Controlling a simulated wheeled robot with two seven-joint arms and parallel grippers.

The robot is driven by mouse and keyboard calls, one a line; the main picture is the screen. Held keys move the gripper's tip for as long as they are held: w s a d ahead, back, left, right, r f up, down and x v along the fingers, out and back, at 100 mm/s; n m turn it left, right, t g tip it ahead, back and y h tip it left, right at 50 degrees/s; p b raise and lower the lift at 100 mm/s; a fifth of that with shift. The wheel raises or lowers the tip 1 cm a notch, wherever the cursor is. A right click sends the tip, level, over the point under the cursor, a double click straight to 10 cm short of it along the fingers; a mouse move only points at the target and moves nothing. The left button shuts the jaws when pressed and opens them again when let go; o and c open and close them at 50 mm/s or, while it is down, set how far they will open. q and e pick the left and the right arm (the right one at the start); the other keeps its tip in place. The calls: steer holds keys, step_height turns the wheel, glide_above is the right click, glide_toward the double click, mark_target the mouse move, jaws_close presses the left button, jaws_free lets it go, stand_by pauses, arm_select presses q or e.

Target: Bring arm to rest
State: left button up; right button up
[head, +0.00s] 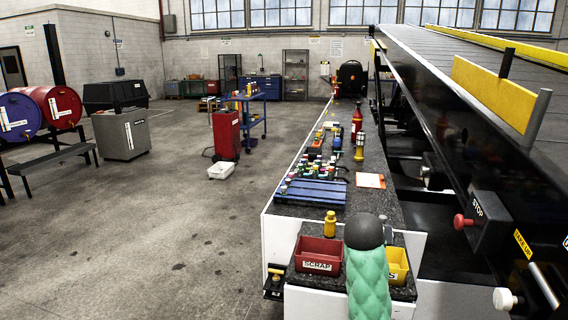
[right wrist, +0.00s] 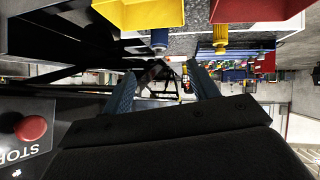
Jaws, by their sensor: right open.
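My right arm (head: 368,275), green and quilted with a dark rounded end, rises from the bottom of the head view in front of the counter. Its gripper is not seen there. In the right wrist view my right gripper (right wrist: 161,70) shows two blue fingers spread apart, with nothing between them. My left arm and left gripper are in neither view.
A red SCRAP bin (head: 318,255) and a yellow bin (head: 397,265) sit at the counter's near end, with a yellow bottle (head: 330,224) behind. A blue tray (head: 316,193) lies beyond. The conveyor's red STOP button (head: 461,221) is at right, close to the gripper in the wrist view (right wrist: 29,129). Open floor lies left.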

steer(key=s+a+f+n+g+y+p, duration=0.1)
steer(key=s+a+f+n+y, duration=0.15)
steer(key=s+a+f, duration=0.45)
steer(key=s+a+f+n+g+y+p, duration=0.1)
steer(key=s+a+f+n+y, duration=0.2)
steer(key=s+f, duration=0.7)
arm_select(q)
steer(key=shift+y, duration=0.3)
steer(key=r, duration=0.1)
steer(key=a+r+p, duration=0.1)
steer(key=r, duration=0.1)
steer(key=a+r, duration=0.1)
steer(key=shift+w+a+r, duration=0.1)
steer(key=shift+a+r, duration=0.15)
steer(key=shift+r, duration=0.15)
arm_select(e)
steer(key=s+f+g, duration=0.2)
steer(key=s+f, duration=0.3)
steer(key=s, duration=0.4)
steer(key=s+f+g+y, duration=0.1)
steer(key=s+f, duration=0.4)
steer(key=s, duration=0.5)
steer(key=s+f+g, duration=0.2)
steer(key=s+f, duration=0.3)
steer(key=s, duration=0.5)
steer(key=shift+f+g, duration=0.15)
steer(key=shift+g, duration=0.15)
steer(key=shift+m, duration=0.25)
